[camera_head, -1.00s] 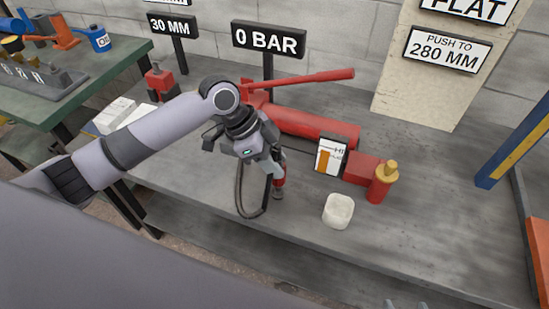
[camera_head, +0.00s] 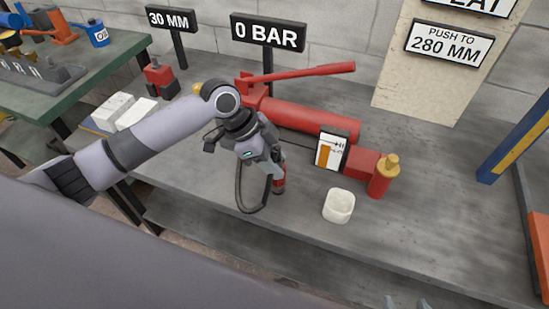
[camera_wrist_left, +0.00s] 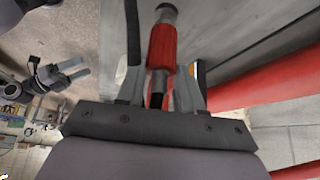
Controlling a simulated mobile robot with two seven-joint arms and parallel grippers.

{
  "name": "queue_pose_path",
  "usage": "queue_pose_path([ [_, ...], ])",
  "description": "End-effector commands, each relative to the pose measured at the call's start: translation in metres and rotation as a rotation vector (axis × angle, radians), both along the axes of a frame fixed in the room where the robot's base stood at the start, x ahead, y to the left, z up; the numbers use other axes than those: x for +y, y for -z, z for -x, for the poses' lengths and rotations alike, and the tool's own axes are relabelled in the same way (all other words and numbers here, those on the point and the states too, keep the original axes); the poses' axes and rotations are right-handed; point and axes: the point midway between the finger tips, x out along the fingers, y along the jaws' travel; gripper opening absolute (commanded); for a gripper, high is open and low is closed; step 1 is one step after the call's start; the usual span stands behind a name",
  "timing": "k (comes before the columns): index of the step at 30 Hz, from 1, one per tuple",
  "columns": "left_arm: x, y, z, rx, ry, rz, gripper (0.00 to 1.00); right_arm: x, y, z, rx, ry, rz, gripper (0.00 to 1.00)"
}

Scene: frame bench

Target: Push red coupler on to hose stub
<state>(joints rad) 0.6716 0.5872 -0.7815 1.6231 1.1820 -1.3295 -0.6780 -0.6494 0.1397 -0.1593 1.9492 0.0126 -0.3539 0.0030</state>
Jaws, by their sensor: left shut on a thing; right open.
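My left gripper (camera_head: 274,172) is shut on the red coupler (camera_head: 280,184) above the bench. In the left wrist view the coupler (camera_wrist_left: 162,48) sits between the fingers (camera_wrist_left: 160,92), with a grey metal end pointing away and a dark hose end on the gripper side. A black hose (camera_head: 240,190) hangs in a loop beside the gripper. I cannot pick out the hose stub with certainty. My right gripper (camera_head: 408,303) shows only its fingertips at the bottom edge; in the left wrist view it is open and empty (camera_wrist_left: 80,72).
The red pump cylinder (camera_head: 310,122) with its long handle (camera_head: 305,73) lies behind the left gripper. A gauge card (camera_head: 330,150), a red ram with a yellow cap (camera_head: 383,178) and a white cup (camera_head: 339,205) stand to the right. The front right of the bench (camera_head: 440,230) is clear.

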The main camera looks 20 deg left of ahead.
Motion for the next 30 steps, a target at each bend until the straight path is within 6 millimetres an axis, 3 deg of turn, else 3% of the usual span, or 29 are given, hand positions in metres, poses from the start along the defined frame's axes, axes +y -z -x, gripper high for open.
queue_pose_path([
  [20, 0.0, 0.018, 0.0, -0.001, 0.001, 0.001, 0.0, 0.0, 0.007, 0.0, 0.0, 0.0, 0.0, 0.68],
  [21, 0.0, 0.017, 0.0, -0.002, 0.0, 0.001, 0.46, 0.0, 0.007, 0.0, 0.0, 0.0, 0.0, 0.68],
  [23, 0.0, 0.017, 0.0, -0.002, 0.0, 0.001, 0.65, 0.0, 0.007, 0.0, 0.0, 0.0, 0.0, 0.68],
  [30, 0.0, 0.017, 0.0, 0.0, 0.0, -0.001, 0.66, 0.0, 0.007, 0.0, 0.0, 0.0, 0.0, 0.68],
])
